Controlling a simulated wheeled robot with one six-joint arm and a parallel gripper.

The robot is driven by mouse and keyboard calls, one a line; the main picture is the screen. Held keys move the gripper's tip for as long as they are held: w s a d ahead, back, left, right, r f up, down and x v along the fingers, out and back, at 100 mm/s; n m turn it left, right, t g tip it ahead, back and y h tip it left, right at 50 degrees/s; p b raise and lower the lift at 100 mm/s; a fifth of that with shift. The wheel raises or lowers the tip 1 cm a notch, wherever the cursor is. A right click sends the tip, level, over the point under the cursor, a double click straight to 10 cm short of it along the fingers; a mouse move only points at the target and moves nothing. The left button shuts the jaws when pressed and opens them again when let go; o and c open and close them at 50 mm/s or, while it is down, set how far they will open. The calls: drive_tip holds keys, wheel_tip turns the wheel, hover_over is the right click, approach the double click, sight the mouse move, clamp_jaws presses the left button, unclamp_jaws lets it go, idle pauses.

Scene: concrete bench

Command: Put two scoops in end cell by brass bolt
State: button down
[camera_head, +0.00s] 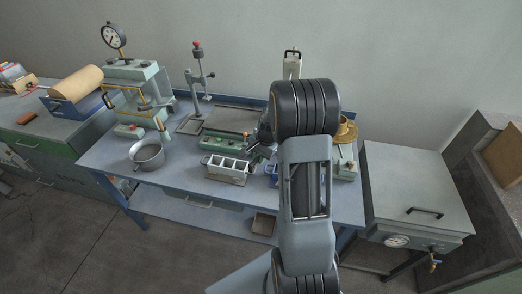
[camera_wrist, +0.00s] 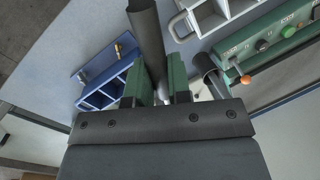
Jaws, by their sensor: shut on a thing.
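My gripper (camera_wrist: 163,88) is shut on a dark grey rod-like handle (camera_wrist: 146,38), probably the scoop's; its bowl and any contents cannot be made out. A blue mould with several open cells (camera_wrist: 84,76) lies just left of my gripper in the wrist view. A brass bolt (camera_wrist: 118,50) shows at its upper end. In the head view the blue mould (camera_head: 271,172) is mostly hidden behind my arm. My gripper (camera_head: 261,146) is also partly hidden there, above the bench. I cannot tell whether the cells hold anything.
A grey mould with several cells (camera_head: 228,168) stands left of the blue one. A grey pan (camera_head: 147,155) sits on the bench's left part. A green device with buttons (camera_wrist: 272,45) lies close on the right.

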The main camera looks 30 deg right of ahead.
drive_tip(key=m, duration=0.4)
drive_tip(key=shift+w+d+r+t+h, duration=0.3)
drive_tip(key=shift+d+h, duration=0.1)
drive_tip(key=m, duration=0.2)
drive_tip(key=shift+w+d+m+h, duration=0.15)
drive_tip(key=shift+m+h, duration=0.15)
drive_tip(key=shift+m, duration=0.1)
drive_tip(key=shift+d+f+m+b, duration=0.1)
drive_tip(key=shift+m+b, duration=0.2)
drive_tip(key=shift+b, duration=0.1)
drive_tip(key=y+b, duration=0.1)
drive_tip(key=b, duration=0.1)
drive_tip(key=d+t+y+b, duration=0.1)
drive_tip(key=y, duration=0.1)
drive_tip(key=shift+d+b, duration=0.25)
drive_tip(key=shift+b, duration=0.15)
drive_tip(key=shift+s+d+r+m+t+y+p, duration=0.2)
drive_tip(key=shift+d+r+t+y+p, duration=0.15)
drive_tip(key=shift+d+y, duration=0.7)
drive_tip(key=shift+s+d+r+m+t+y+p, duration=0.25)
drive_tip(key=shift+d+r+y, duration=0.25)
drive_tip(key=shift+y, duration=1)
drive_tip(key=shift+s+d+r+m+t+y+p, duration=0.15)
drive_tip(key=shift+d+r+t+y+p, duration=0.15)
drive_tip(key=shift+d+y, duration=0.8)
drive_tip(key=shift+a, duration=0.2)
